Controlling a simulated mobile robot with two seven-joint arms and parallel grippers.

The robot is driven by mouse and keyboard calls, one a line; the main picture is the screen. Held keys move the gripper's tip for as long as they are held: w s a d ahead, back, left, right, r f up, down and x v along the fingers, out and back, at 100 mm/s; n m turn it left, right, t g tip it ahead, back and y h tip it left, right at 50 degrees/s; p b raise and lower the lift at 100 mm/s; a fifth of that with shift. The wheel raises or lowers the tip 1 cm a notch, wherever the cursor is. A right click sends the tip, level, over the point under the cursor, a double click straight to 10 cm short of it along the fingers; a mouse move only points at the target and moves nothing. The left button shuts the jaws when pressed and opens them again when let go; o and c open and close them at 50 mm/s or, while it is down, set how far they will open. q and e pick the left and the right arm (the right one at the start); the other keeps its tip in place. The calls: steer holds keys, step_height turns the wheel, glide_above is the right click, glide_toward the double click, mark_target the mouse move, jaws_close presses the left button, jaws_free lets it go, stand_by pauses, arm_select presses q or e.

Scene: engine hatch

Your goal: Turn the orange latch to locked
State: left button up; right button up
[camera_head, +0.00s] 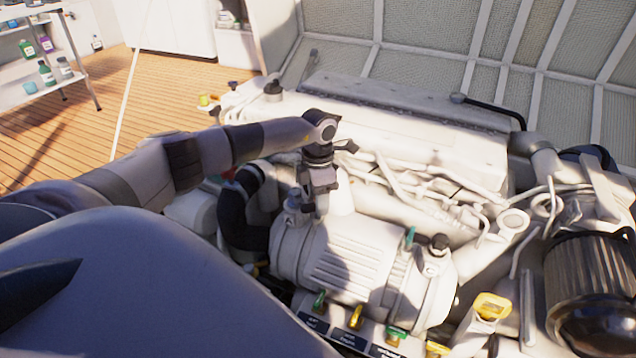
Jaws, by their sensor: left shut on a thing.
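My left arm comes in from the left, and its gripper (311,209) points down at the upper left end of the pale ribbed cylinder (345,262) on the engine. Its jaws are shut on a small part that the fingers mostly hide, so I cannot tell what it is. No clearly orange latch shows at the jaws. A small yellow-orange handle (356,316) stands in the row along the front, between a green handle (319,301) and another green one (396,336). Their settings are too small to read. My right gripper is not in view.
A yellow cap (492,306) stands at the front right, beside a dark ribbed canister (590,295). A thick black hose (240,215) bends left of the cylinder. Pipes and the pale engine cover (420,125) lie behind. A shelf with bottles (45,73) is at far left.

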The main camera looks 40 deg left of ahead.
arm_select(q)
steer(key=m, duration=0.2)
steer(key=shift+r+m, duration=0.1)
steer(key=shift+m, duration=0.3)
steer(key=m, duration=0.3)
steer(key=shift+p, duration=0.35)
steer(key=shift+m, duration=1.4)
steer(key=o, duration=0.8)
steer(key=shift+c, duration=0.2)
